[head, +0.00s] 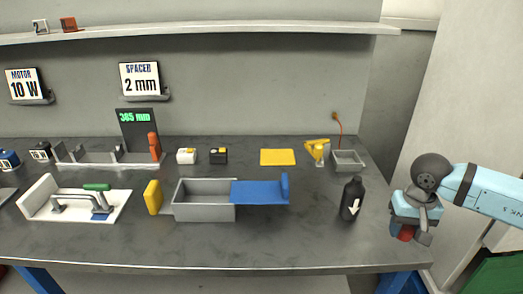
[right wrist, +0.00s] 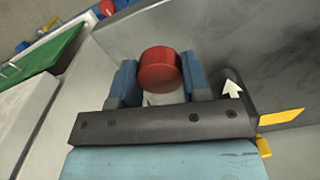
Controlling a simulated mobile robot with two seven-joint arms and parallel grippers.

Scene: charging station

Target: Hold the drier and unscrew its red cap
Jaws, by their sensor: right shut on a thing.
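A black bottle-like drier (head: 351,203) with a white arrow stands upright near the right end of the workbench. No red cap shows on its top. My right gripper (head: 408,222) is to the right of the drier, over the bench's right edge. It is shut on a red cap (head: 403,234), and the two are apart from the drier. In the right wrist view the red cap (right wrist: 159,69) sits between the two blue-grey fingers (right wrist: 157,80). The dark drier (right wrist: 231,88) with its arrow shows beyond, partly hidden. My left gripper is not in view.
A grey bin with a blue lid (head: 260,192) lies left of the drier. A small grey tray (head: 347,162) and a yellow device (head: 317,148) stand behind it. A yellow mat (head: 278,157) lies further back. The bench front (head: 300,243) is clear.

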